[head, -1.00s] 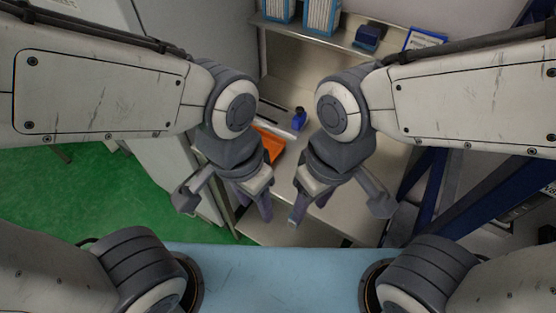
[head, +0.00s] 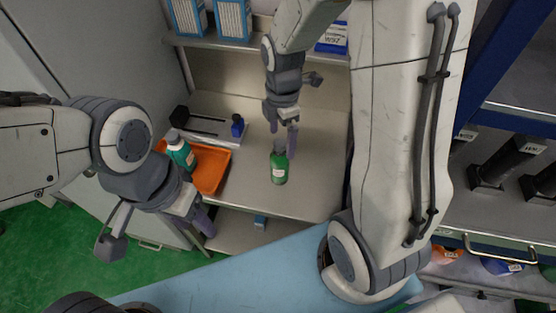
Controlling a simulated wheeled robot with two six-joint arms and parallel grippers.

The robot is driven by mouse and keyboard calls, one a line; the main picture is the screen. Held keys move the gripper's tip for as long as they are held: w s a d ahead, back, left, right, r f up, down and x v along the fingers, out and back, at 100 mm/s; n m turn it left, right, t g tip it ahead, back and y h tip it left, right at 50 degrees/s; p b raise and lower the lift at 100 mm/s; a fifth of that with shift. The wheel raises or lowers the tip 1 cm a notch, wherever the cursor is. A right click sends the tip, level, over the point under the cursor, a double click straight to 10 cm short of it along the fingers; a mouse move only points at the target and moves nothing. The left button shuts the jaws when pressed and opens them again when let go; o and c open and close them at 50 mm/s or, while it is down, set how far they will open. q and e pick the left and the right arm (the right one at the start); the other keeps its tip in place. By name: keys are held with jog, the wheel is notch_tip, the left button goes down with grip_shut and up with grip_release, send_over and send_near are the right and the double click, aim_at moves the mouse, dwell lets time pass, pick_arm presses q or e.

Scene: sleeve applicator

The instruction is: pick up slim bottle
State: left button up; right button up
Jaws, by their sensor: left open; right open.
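A green bottle (head: 279,168) with a dark cap and a white label stands upright on the metal table. My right gripper (head: 283,132) is open just above and behind it, with its fingers pointing down near the cap. I cannot tell whether they touch it. A teal bottle (head: 179,153) with a pale label and grey cap is at the orange tray (head: 213,170), partly hidden by my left arm. Which bottle is the slim one is not marked. My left gripper (head: 203,219) is open and empty, in front of the tray.
A small blue bottle (head: 237,127) stands by a dark-slotted fixture (head: 207,129) at the table's back left. A shelf (head: 245,43) with blue-and-white boxes (head: 232,18) runs above. The table (head: 310,190) is bare right of the green bottle.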

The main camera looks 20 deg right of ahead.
aim_at(281, 152)
notch_tip(281, 152, down, 4)
jog(key=shift+f, duration=0.25)
jog(key=shift+a+f+p, duration=0.1)
jog(key=shift+f+p, duration=0.45)
jog(key=shift+f, duration=0.05)
jog(key=shift+a+f+p, duration=0.1)
jog(key=shift+f+p, duration=0.35)
jog(key=shift+f, duration=1.6)
jog(key=shift+w, duration=0.1)
grip_shut()
